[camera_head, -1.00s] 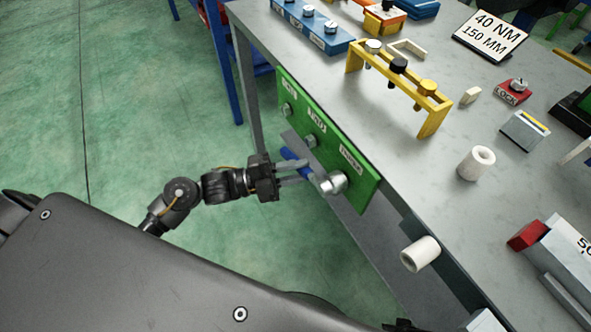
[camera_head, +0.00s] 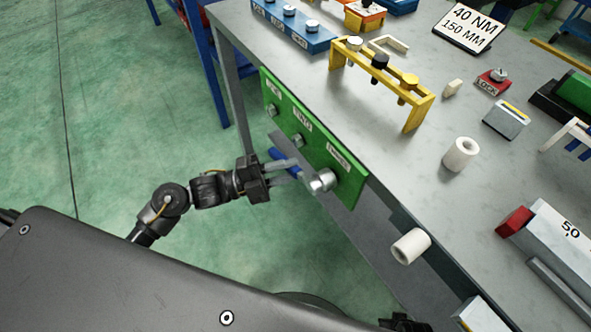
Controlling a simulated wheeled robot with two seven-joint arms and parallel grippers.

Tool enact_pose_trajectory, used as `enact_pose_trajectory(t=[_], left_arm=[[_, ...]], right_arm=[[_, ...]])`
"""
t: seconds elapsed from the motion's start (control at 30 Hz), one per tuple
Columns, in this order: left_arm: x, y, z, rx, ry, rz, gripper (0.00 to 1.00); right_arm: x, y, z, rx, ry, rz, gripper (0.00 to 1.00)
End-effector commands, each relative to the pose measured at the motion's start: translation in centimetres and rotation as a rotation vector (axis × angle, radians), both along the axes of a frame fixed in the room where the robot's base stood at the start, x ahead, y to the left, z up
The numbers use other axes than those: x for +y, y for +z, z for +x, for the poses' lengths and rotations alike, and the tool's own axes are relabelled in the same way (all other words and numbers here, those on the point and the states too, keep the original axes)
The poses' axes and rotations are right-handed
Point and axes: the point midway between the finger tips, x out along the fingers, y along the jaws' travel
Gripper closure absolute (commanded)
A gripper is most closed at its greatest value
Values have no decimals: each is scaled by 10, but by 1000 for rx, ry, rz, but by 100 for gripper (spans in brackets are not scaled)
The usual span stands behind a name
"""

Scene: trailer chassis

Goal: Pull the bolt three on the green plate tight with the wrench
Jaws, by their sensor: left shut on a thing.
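The green plate (camera_head: 275,103) is fixed upright on the table's side and carries a row of labelled bolts. The first bolt (camera_head: 271,109) and second bolt (camera_head: 297,140) are exposed. The wrench has a blue handle (camera_head: 284,159) and a silver round head (camera_head: 322,181). Its head sits at the third bolt, below the rightmost label; the bolt is hidden, so its fit cannot be told. My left gripper (camera_head: 290,170) is shut on the wrench in front of the plate. A dark part at the bottom edge seems to be my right gripper (camera_head: 404,322); its fingers do not show.
The grey table (camera_head: 400,165) holds a yellow rack (camera_head: 418,112) with knobs, a blue bolt block (camera_head: 290,28), a white cylinder (camera_head: 460,154) and a sign reading 40 NM, 150 MM (camera_head: 470,24). Another white cylinder (camera_head: 411,246) is near the table's front edge. Open floor lies left.

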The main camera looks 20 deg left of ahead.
Motion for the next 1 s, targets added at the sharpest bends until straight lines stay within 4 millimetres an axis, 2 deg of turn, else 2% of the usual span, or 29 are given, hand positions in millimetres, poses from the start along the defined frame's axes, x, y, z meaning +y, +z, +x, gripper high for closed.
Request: enact_pose_trajectory(t=[0.53,1.0], left_arm=[[0,2,0,-8,0,5,100],[3,15,3,-103,1,120,100]], right_arm=[[0,1,0,0,0,0,64],[0,7,4,-6,0,0,64]])
